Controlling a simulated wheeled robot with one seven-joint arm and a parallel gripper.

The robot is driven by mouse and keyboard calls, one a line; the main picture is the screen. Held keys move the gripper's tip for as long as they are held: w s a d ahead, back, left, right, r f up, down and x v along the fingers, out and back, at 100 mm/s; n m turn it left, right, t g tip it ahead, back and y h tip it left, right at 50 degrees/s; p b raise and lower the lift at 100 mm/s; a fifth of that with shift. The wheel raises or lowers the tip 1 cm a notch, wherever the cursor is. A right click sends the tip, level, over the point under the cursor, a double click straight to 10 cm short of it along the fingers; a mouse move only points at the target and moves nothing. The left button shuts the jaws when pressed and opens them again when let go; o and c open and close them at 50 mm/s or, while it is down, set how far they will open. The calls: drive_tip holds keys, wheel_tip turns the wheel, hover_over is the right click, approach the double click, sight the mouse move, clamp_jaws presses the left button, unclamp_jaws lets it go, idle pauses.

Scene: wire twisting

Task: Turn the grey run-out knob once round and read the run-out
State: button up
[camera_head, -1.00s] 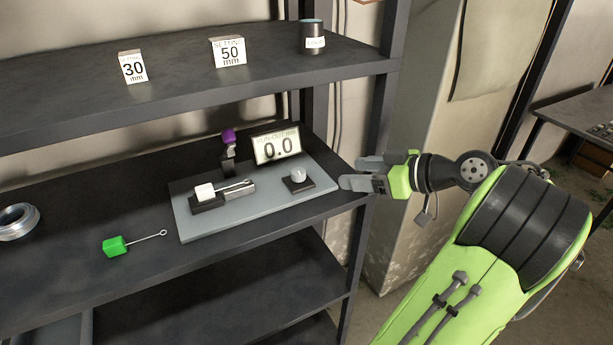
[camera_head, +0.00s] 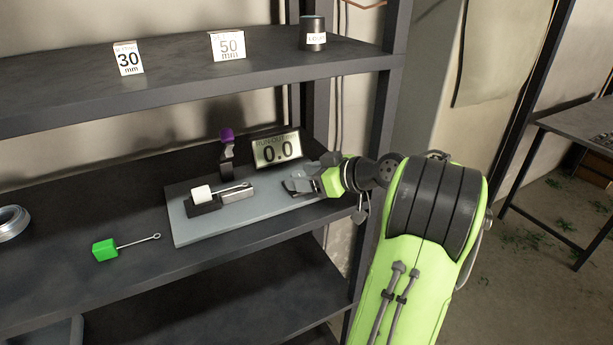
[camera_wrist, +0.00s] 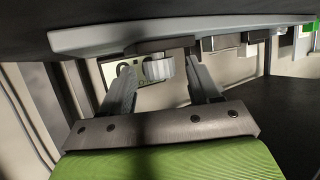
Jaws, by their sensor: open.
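My gripper (camera_head: 292,180) is open over the right end of the grey board (camera_head: 225,222). Its fingers cover the grey run-out knob in the head view. In the wrist view the ribbed grey knob (camera_wrist: 158,68) shows between the two open fingers (camera_wrist: 160,63), with gaps at its sides. A white-handled wire piece (camera_head: 202,193) with a looped end lies across a dark block and a grey block on the board.
The upper shelf (camera_head: 170,85) holds setting blocks of 30 (camera_head: 128,59) and 50 (camera_head: 227,45) and a dark cup (camera_head: 313,33).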

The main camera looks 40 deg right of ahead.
drive_tip(key=c, duration=1)
drive_tip(key=shift+c, duration=0.2)
drive_tip(key=shift+b, duration=0.35)
drive_tip(key=m+h+b, duration=0.1)
drive_tip(key=b, duration=0.1)
drive_tip(key=m+h+b, duration=0.1)
drive_tip(key=h, duration=0.1)
drive_tip(key=shift+a+f+m+b, duration=0.15)
drive_tip(key=shift+a+m+b, duration=0.15)
drive_tip(key=shift+a+b, duration=0.1)
drive_tip(key=m+h+b, duration=0.1)
drive_tip(key=h, duration=0.1)
drive_tip(key=m+h+b, duration=0.2)
drive_tip(key=shift+w+a+m, duration=0.15)
drive_tip(key=shift+a+m, duration=0.15)
drive_tip(key=shift+a, duration=0.1)
drive_tip(key=m+h, duration=0.1)
drive_tip(key=m+g+h+b, duration=0.2)
drive_tip(key=shift+w+a+h, duration=0.2)
drive_tip(key=shift+a+h, duration=0.05)
drive_tip(key=shift+h, duration=0.15)
drive_tip(key=shift+w+a+m+g+h, duration=0.1)
drive_tip(key=shift+w+m+g+h, duration=0.05)
drive_tip(key=shift+m+g+h, duration=1.9)
drive_tip(key=shift+m+y, duration=0.35)
